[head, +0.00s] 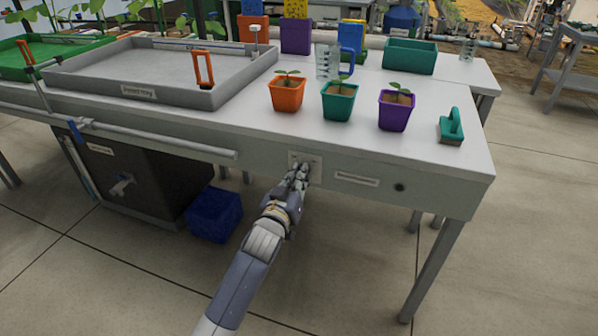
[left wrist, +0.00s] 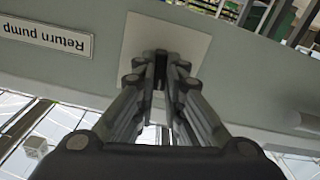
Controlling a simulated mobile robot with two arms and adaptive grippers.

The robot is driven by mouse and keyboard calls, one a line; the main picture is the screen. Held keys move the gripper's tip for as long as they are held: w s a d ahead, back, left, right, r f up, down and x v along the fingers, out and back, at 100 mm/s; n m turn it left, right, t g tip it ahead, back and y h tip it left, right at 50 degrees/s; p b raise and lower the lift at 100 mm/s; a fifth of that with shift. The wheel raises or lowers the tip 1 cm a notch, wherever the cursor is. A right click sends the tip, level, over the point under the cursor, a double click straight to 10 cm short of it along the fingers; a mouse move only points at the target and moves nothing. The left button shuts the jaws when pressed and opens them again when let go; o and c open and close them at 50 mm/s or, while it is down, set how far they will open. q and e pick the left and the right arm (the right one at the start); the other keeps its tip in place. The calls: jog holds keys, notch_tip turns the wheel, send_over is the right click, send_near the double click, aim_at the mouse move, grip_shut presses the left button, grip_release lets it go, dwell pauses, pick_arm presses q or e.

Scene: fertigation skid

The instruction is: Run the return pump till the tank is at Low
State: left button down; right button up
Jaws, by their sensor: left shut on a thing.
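My left gripper (head: 299,172) is at the front panel of the bench, its fingertips against a pale switch plate (head: 313,161). In the left wrist view the fingers (left wrist: 168,66) are closed in front of the plate (left wrist: 190,42), around a small switch that they mostly hide. A "Return pump" label (left wrist: 45,37) is beside the plate; a label strip also shows on the panel in the head view (head: 356,180). The dark tank (head: 150,165) stands under the bench at left, with a tap and a thin upright tube (head: 76,165); its level is unreadable. My right gripper is out of view.
A grey tray (head: 165,72) with an orange handle lies on the bench. Orange (head: 287,95), green (head: 339,103) and purple (head: 396,112) seedling pots, a clear jug (head: 327,62) and a green brush (head: 451,126) stand on it. A blue crate (head: 214,213) is on the floor.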

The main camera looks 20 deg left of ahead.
pick_arm(q)
jog(key=shift+d+m+p, duration=0.2)
jog(key=shift+m+p, duration=2)
jog(key=shift+m, duration=3.4)
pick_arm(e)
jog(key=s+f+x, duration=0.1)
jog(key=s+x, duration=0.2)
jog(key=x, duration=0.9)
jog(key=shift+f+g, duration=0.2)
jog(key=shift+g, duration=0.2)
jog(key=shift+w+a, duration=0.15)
pick_arm(q)
jog(key=c, duration=1.7)
grip_release()
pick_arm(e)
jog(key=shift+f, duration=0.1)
pick_arm(q)
jog(key=s, duration=1.2)
jog(key=shift+a, duration=0.2)
